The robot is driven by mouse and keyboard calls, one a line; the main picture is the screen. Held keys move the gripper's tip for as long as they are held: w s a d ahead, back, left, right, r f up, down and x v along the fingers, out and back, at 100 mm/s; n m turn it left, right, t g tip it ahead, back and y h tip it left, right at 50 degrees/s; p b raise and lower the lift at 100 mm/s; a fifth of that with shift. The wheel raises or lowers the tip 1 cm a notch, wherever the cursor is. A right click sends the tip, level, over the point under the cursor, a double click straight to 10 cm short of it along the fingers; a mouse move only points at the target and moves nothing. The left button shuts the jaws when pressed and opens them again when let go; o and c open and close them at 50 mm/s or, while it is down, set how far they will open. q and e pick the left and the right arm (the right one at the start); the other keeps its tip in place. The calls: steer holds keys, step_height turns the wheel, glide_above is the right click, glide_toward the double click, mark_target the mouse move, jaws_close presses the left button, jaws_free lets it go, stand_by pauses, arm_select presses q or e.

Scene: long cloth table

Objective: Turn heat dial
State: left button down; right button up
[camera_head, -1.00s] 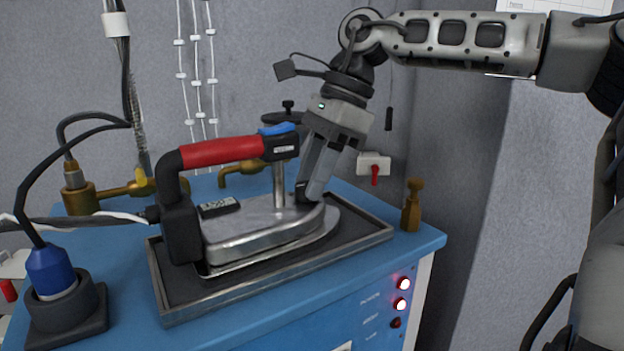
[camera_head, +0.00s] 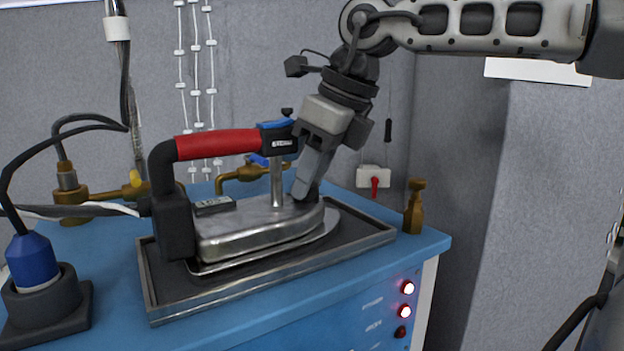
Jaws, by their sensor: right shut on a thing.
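A steam iron (camera_head: 255,235) with a silver body, red handle and black rear post rests flat on a dark metal-rimmed tray (camera_head: 160,316). My right gripper (camera_head: 303,192) reaches down from the upper right, beside the front post of the iron. Its fingers are shut at the top front of the iron's body. The heat dial between the fingertips is hidden by them, so its setting does not show. My left gripper is not in view.
The tray sits on a blue workstation (camera_head: 110,256) with lit red lamps (camera_head: 407,287) on its front. Brass fittings (camera_head: 72,190), cables and a blue plug (camera_head: 32,262) stand at the left. A small brass fitting (camera_head: 414,210) stands right of the tray.

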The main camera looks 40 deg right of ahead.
steer(key=shift+m, duration=0.3)
steer(key=o, duration=1)
steer(key=p+v, duration=0.2)
steer(key=v, duration=1.4)
steer(key=shift+s+a, duration=0.2)
